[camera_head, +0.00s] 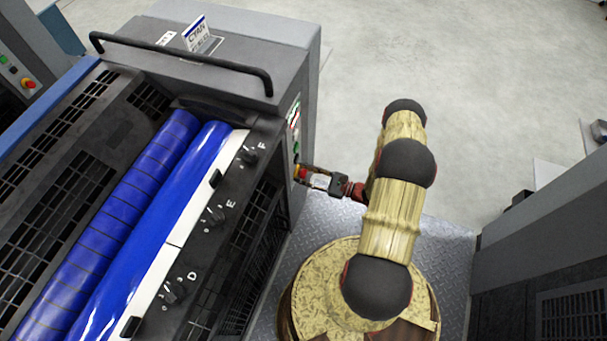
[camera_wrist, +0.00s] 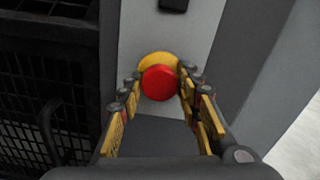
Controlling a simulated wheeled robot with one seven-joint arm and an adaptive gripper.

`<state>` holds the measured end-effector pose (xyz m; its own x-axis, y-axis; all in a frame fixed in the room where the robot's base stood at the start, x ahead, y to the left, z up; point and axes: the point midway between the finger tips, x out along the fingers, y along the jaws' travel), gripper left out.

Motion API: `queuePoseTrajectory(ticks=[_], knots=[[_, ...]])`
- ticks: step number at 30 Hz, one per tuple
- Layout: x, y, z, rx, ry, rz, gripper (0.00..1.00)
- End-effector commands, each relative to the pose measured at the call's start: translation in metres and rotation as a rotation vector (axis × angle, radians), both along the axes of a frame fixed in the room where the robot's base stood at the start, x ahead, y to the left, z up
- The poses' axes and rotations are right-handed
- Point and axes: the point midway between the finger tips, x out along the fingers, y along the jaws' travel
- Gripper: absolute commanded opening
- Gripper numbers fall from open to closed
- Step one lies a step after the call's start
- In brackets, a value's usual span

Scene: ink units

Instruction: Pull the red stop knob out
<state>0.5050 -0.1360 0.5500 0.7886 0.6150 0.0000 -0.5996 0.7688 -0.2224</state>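The red stop knob (camera_wrist: 160,83) is a round red button on a yellow base (camera_wrist: 157,58), facing me in the wrist view. In the head view the knob (camera_head: 302,172) is a small red and yellow spot on the right side of the near ink unit. My gripper (camera_wrist: 161,80) is open, with one finger left and one right of the knob. A narrow gap shows between each fingertip and the knob's edge. In the head view my gripper (camera_head: 309,174) reaches left to the unit's side. Fingertip depth against the knob is hard to judge.
The ink unit (camera_head: 230,60) has a black handrail (camera_head: 185,62) on top and blue rollers (camera_head: 150,215). Another red knob (camera_head: 28,83) sits on a farther unit at left. A grey cabinet (camera_head: 545,240) stands at right. Open floor (camera_head: 450,60) lies behind my arm.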

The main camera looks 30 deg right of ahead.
Motion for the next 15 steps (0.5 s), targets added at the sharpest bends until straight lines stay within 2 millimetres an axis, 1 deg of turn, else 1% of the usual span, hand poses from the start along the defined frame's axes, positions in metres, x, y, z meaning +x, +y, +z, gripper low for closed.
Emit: queuePoseTrajectory(ticks=[2,15], knots=[[-0.0001,0.0001,0.0000,0.000,0.000,0.000,0.28],[-0.0001,0.0001,-0.0001,0.000,0.000,0.000,0.03]])
